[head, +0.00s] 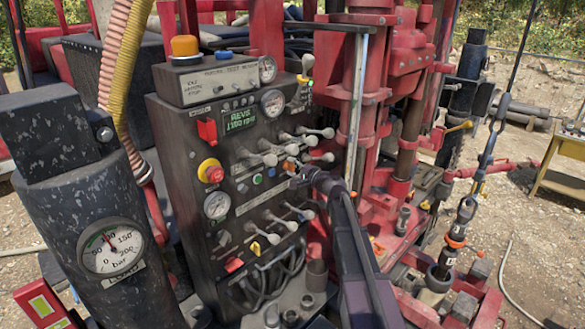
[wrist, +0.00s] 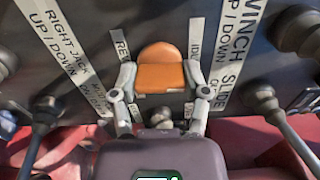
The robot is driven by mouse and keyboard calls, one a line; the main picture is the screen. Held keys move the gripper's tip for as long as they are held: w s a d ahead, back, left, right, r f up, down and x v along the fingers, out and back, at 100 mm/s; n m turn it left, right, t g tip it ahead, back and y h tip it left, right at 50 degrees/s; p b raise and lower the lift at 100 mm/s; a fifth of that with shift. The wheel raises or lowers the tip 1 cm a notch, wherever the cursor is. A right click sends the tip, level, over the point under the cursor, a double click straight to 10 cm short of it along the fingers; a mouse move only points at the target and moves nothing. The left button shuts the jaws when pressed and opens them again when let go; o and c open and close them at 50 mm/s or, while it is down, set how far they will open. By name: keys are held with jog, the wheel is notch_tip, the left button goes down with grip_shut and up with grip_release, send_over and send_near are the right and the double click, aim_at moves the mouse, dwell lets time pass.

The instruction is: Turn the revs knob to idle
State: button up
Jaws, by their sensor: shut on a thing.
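The revs knob (wrist: 161,68) is orange and sits on the dark panel between two white label strips. The left strip starts "REV" (wrist: 121,45); the right strip (wrist: 195,45) is partly covered and seems to read "IDL". My gripper (wrist: 160,78) has one finger on each side of the knob and is shut on it. In the head view my gripper (head: 296,179) reaches the panel from the lower right; the orange knob (head: 289,165) shows just beyond its tip. The green display (head: 240,119) reads REVS and about 1180 rpm.
Levers with pale knobs (head: 320,156) stand close above and below my gripper. Dark levers flank it in the wrist view (wrist: 45,108). A red and yellow stop button (head: 211,171) is to the left. The red mast (head: 335,95) rises close on the right.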

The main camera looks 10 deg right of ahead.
jog(key=shift+n, duration=0.4)
jog(key=o, duration=1.2)
jog(key=shift+c, duration=0.2)
jog(key=v, duration=1.2)
